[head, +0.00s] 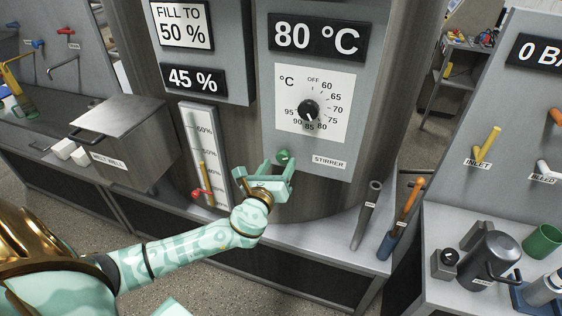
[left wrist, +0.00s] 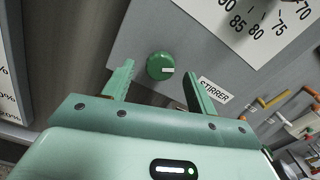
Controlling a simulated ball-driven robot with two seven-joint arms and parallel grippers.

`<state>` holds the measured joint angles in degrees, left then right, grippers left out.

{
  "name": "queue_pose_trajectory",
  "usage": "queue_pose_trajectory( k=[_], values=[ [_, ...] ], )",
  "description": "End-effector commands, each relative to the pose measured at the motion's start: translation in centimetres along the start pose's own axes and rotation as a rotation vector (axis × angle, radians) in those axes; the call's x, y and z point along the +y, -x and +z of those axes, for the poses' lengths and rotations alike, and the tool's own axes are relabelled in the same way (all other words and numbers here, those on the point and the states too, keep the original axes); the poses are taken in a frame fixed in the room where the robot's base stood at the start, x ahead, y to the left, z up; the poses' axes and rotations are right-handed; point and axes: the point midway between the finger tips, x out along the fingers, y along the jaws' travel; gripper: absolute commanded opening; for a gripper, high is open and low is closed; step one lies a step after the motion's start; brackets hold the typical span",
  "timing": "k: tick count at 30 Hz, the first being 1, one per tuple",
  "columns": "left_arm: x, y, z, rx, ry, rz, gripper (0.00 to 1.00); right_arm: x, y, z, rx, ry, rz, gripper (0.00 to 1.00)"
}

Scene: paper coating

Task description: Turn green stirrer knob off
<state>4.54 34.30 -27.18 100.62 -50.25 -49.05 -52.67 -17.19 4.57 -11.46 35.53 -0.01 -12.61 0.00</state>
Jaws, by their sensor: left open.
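The green stirrer knob (head: 283,156) sits on the grey panel (head: 350,166) below the temperature dial, left of the STIRRER label (head: 330,162). In the left wrist view the knob (left wrist: 160,66) is round, with a white mark pointing to the right. My left gripper (head: 279,167) is open in front of the knob. In the left wrist view its two fingers (left wrist: 157,85) stand apart, one to each side and below the knob, and the knob shows between and beyond their tips. I see no contact. My right gripper is not in view.
The black temperature dial (head: 308,110) is above the knob, under an 80 °C sign (head: 317,37). A level gauge with a red valve (head: 201,192) is to the left. A melt well box (head: 122,140) stands further left. Loose tools (head: 367,213) lean on the right ledge.

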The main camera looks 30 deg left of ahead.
Motion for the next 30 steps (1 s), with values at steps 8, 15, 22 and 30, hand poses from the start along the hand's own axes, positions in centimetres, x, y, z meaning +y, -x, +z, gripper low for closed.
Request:
queue_pose_trajectory(
  k=[8,15,22,30],
  values=[
    [0.0,-2.6,-0.1,0.001,0.002,0.0,0.57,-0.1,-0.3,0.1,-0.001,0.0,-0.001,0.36],
    [0.0,-2.7,-0.1,0.001,0.002,0.0,0.57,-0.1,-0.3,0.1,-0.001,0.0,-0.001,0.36],
    [0.0,-2.7,-0.1,0.001,0.002,0.0,0.13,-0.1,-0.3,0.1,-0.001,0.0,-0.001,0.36],
    [0.0,-2.6,-0.1,0.002,0.026,0.001,0.13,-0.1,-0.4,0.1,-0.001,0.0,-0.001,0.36]
  ],
)
